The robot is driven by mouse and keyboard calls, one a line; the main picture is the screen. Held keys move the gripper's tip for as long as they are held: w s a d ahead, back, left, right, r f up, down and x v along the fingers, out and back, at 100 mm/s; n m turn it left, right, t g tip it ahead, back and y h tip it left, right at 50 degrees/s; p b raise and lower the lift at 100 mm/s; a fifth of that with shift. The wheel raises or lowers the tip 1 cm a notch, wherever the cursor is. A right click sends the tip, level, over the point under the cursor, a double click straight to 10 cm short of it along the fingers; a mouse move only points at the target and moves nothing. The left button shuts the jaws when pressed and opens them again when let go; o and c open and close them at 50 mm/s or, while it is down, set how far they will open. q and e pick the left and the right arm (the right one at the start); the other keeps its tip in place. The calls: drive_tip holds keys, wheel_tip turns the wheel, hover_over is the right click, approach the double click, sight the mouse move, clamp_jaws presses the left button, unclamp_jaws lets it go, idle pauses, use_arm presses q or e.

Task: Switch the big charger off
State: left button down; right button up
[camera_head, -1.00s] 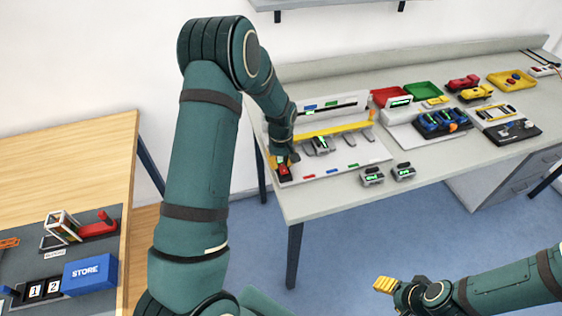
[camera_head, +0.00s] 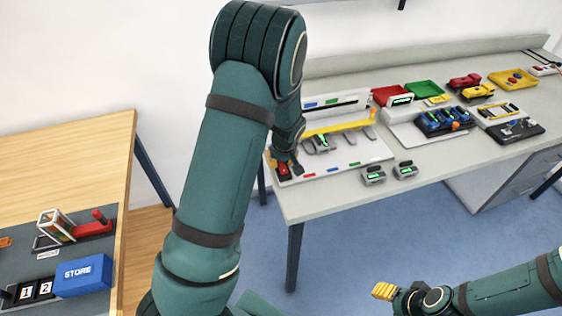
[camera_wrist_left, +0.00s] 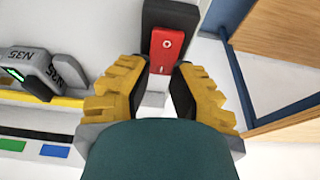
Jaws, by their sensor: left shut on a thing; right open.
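The big charger (camera_head: 352,157) is a white station with a yellow bar, at the left end of the grey bench in the head view. A red switch (camera_wrist_left: 167,43) on a black housing (camera_wrist_left: 170,14) sits at its left end; it also shows in the head view (camera_head: 283,169). My left gripper (camera_wrist_left: 165,68) is shut on the red switch, with a yellow finger at each side of it. The arm partly hides the charger's left end in the head view. My right gripper (camera_head: 382,291) is open and empty, over the floor in front of the bench.
Grey modules with green displays, one marked N35 (camera_wrist_left: 30,72), hang at the charger. Two small modules (camera_head: 374,175) stand on the bench's front edge. A smaller charger with blue packs (camera_head: 444,121) and coloured trays are further right. A wooden table with a blue STORE box (camera_head: 83,275) is at left.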

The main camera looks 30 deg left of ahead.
sight(284, 173)
use_arm(q)
drive_tip(key=shift+s+f, duration=0.1)
drive_tip(key=c, duration=0.8)
unclamp_jaws()
drive_tip(key=v, duration=1.2)
